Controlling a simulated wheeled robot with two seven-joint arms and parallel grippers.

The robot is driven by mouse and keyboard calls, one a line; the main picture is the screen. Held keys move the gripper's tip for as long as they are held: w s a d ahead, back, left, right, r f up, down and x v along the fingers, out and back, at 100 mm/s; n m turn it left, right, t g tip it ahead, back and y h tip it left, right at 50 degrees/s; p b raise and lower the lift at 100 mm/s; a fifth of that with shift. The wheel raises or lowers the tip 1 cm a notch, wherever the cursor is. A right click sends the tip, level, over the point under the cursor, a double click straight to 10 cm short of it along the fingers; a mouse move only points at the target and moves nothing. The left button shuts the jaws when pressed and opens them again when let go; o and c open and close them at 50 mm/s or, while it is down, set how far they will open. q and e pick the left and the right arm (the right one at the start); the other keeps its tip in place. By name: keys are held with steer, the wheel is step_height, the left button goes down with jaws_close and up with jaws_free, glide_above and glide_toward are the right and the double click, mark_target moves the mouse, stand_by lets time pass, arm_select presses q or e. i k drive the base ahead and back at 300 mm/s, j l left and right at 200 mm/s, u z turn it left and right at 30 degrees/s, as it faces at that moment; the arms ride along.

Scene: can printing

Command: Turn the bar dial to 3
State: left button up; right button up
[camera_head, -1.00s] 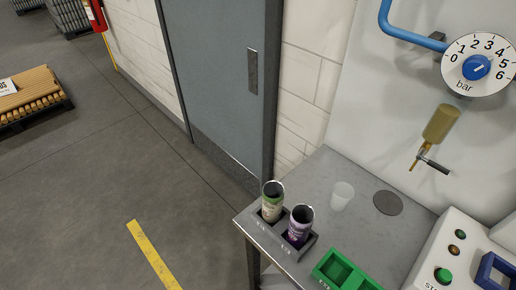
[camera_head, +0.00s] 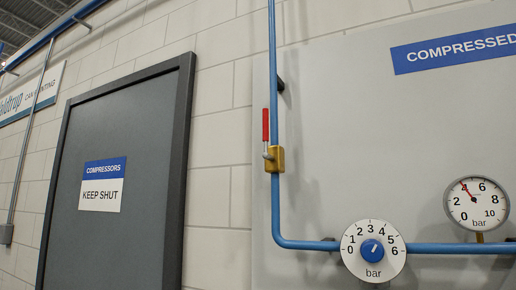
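The bar dial (camera_head: 355,262) is a white round plate low in the head view, marked 0 to 6 around its upper rim with "bar" below. Its blue knob (camera_head: 372,250) has a small white mark that seems to slant up and right, past the 3 toward the 4 or 5; it is too small to read exactly. A round pressure gauge (camera_head: 478,214) to its right has a red needle pointing up and left, near 4. Neither of my grippers is in view, and nothing touches the dial.
A blue pipe (camera_head: 274,210) comes down the wall and runs right behind the dial. A brass valve (camera_head: 277,160) with an upright red handle (camera_head: 266,125) sits on it. A grey door (camera_head: 130,180) marked "KEEP SHUT" is at left. The space before the dial looks clear.

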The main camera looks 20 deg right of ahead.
mark_target(372, 250)
steer(key=z, duration=1.45)
steer(key=j+u, duration=0.1)
steer(key=j, duration=0.25)
